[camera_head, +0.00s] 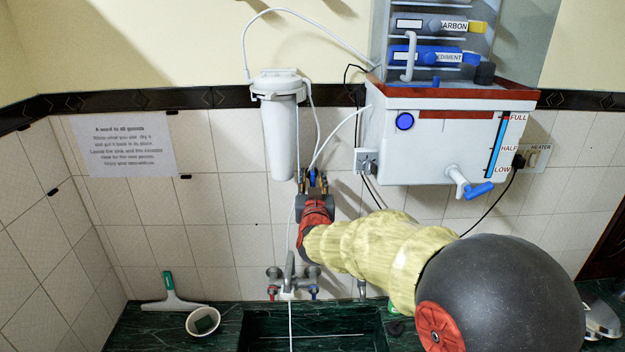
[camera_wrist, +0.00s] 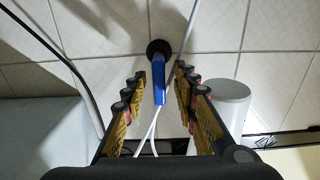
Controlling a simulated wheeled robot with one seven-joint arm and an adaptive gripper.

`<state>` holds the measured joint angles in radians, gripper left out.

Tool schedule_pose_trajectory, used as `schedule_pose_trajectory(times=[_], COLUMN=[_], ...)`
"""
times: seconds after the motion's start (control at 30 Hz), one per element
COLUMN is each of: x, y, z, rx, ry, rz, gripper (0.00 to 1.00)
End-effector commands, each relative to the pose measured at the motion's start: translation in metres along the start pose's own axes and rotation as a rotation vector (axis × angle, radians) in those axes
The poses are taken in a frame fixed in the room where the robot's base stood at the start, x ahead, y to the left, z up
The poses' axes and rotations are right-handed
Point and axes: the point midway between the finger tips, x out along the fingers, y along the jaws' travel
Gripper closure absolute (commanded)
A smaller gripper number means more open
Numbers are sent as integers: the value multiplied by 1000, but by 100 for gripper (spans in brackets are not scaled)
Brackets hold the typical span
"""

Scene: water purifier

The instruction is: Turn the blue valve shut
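The blue valve (camera_wrist: 159,84) is a narrow blue handle on a dark round fitting at the tiled wall, seen in the wrist view. White tubes run from near its lower end. In the head view only a small blue piece of the valve (camera_head: 312,177) shows between my fingers, below and right of the white filter canister. My gripper (camera_head: 315,187) is up near the wall. In the wrist view my gripper (camera_wrist: 160,77) is open, with one finger on each side of the blue handle and visible gaps on both sides.
The white filter canister (camera_head: 282,135) hangs beside my gripper. The purifier tank (camera_head: 440,145), with a blue-levered tap (camera_head: 476,190), is to the right. White tubes and black cables hang nearby. A mixer faucet (camera_head: 290,278) and green sink (camera_head: 260,330) are below.

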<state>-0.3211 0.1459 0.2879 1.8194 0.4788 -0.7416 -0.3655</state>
Motion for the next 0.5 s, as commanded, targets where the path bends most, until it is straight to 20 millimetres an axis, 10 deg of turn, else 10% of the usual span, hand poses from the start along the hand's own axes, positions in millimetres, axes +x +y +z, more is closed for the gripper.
schedule_pose_trajectory(times=[0.5], x=[0], y=[0], z=[0], rx=[0], ry=[0], rz=[0], gripper=[88])
